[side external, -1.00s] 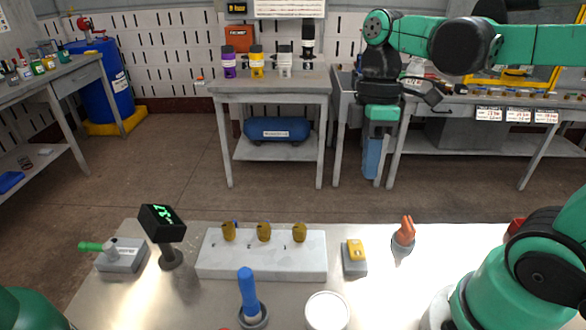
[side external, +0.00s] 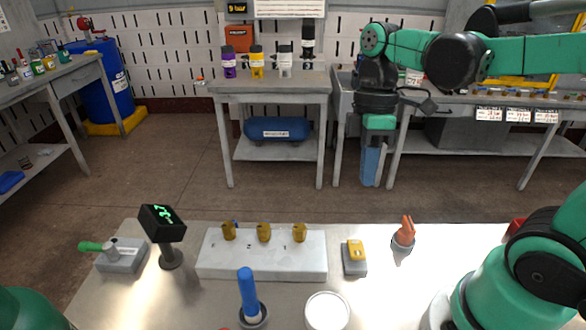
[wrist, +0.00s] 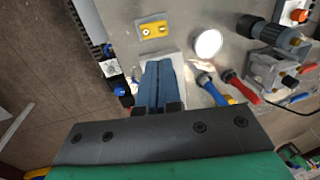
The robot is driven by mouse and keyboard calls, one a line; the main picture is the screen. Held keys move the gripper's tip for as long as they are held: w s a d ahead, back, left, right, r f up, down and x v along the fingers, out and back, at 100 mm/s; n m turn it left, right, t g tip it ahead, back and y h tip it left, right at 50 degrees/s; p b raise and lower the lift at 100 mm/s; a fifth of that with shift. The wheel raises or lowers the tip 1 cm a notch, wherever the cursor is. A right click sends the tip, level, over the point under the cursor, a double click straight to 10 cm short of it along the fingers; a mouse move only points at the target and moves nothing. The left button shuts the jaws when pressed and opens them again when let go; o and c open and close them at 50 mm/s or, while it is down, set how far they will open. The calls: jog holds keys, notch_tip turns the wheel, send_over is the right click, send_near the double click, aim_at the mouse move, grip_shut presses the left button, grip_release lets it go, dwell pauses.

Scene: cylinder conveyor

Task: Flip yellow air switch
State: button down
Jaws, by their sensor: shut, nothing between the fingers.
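A small grey box with a yellow rocker-like top (side external: 355,249) stands on the near table, right of a white block, in the side external view. I cannot read its position. My gripper (side external: 370,180) hangs pointing down in the upper right of that view, appearing above and beyond the yellow-topped box and apart from it. In the wrist view its blue fingers (wrist: 158,66) are together and empty. A yellow panel with two round parts (wrist: 153,30) lies just past the fingertips there; I cannot tell whether it is the same box.
The white block (side external: 262,262) carries three brass-coloured knobs. A black display (side external: 162,222), a green-handled box (side external: 120,254), a blue handle (side external: 247,290), a white round item (side external: 327,311) and an orange knob (side external: 404,234) stand around it. Red and blue handles (wrist: 240,88) show right of my fingers.

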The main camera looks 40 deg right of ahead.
aim_at(357, 251)
jog(key=f, duration=0.4)
jog(key=s+a+f, duration=0.1)
jog(key=f, duration=0.7)
jog(key=shift+s+a, duration=0.4)
